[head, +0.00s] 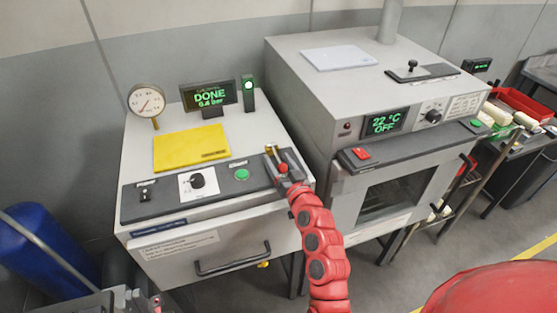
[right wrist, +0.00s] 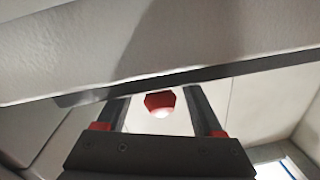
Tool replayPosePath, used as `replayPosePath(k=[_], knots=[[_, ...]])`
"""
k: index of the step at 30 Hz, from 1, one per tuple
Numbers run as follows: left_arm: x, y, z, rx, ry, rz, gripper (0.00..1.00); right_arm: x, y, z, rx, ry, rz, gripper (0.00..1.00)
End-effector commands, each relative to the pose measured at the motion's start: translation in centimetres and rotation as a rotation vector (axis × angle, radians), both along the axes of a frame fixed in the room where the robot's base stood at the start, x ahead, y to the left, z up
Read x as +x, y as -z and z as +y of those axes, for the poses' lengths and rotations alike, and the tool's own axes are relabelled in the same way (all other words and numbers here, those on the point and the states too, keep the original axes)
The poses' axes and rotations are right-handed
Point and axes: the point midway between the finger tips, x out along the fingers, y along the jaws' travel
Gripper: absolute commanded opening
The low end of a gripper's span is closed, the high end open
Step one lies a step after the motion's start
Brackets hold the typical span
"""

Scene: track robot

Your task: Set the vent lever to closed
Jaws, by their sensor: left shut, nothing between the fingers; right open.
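A gap shows on each side of the knob. The lever's stem and markings are hidden or too small to read.
The left machine's panel also has a black knob (head: 197,181) and a green button (head: 242,174). A display (head: 209,95) reads DONE. An oven (head: 350,85) stands close on the right, with a red switch (head: 361,154) near my right arm. A drawer handle (head: 233,262) juts out below.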

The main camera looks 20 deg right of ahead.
Motion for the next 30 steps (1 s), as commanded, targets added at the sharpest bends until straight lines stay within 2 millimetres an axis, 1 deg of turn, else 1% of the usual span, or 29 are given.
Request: replayPosePath(k=[5, 6, 8, 9, 11, 12, 16, 17, 30], knots=[[0.0, 0.02, 0.0, 0.0, 0.0, 0.0, 0.0, -0.01, 0.03, 0.02, 0.0, 0.0, 0.0, 0.69], [0.0, 0.02, 0.0, 0.0, 0.0, 0.0, 0.0, -0.01, 0.05, 0.01, 0.0, 0.0, 0.001, 0.61], [0.0, 0.02, 0.0, 0.0, 0.0, 0.0, 0.0, -0.01, 0.04, 0.02, 0.0, 0.0, 0.001, 0.51], [0.0, 0.02, 0.0, 0.0, 0.0, 0.0, 0.0, -0.01, 0.03, 0.02, 0.0, -0.001, 0.001, 0.43], [0.0, 0.02, 0.0, 0.0, 0.0, 0.0, 0.0, -0.02, 0.04, 0.02, 0.001, -0.001, 0.001, 0.33], [0.0, 0.02, 0.0, 0.0, 0.0, 0.0, 0.0, -0.02, 0.04, 0.01, 0.001, 0.0, 0.001, 0.25], [0.01, 0.02, 0.0, 0.0, 0.0, 0.0, 0.0, -0.02, 0.04, 0.01, 0.001, 0.0, 0.001, 0.02], [0.0, 0.02, 0.0, 0.0, 0.0, 0.0, 0.0, -0.02, 0.04, 0.01, 0.001, 0.0, 0.001, 0.0], [0.0, 0.03, 0.0, 0.0, 0.0, 0.0, 0.0, -0.03, 0.05, 0.01, 0.001, 0.0, 0.001, 0.0]])
